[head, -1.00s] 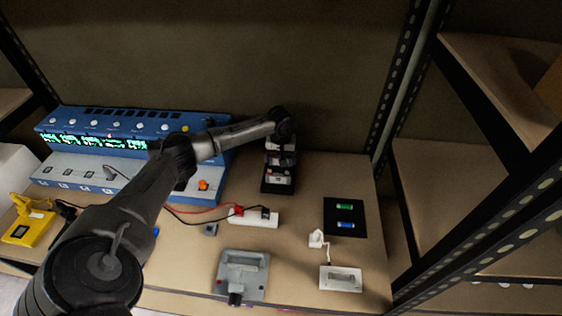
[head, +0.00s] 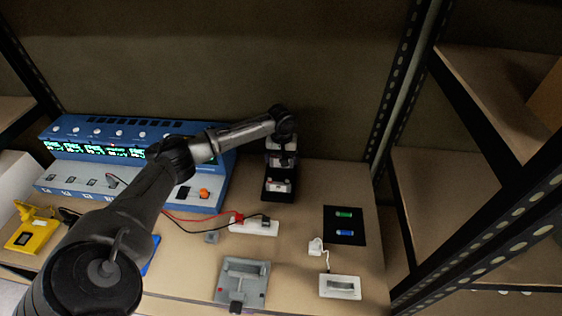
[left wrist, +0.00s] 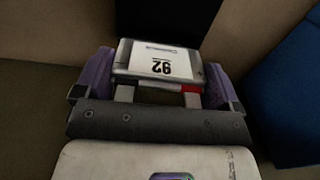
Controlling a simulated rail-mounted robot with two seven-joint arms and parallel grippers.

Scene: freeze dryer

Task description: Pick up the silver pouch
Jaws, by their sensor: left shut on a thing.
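The silver pouch (left wrist: 160,62) is a flat silver cell with a white label printed 92. In the left wrist view it sits between the purple fingers of my left gripper (left wrist: 157,84), which is shut on it. Two metal tabs point toward my wrist, one with a red patch beside it. In the head view my left gripper (head: 283,156) is over the black rack (head: 266,190) at the back of the table; the wrist and fingers mostly hide the held pouch. I cannot tell whether it is clear of the rack. My right gripper is not in view.
A blue tester (head: 125,150) with green displays stands left of the rack. A white block with red and black leads (head: 253,228), a grey fixture (head: 241,282), a white device (head: 340,287) and a black mat with cells (head: 358,213) lie nearer. A shelf post rises at right.

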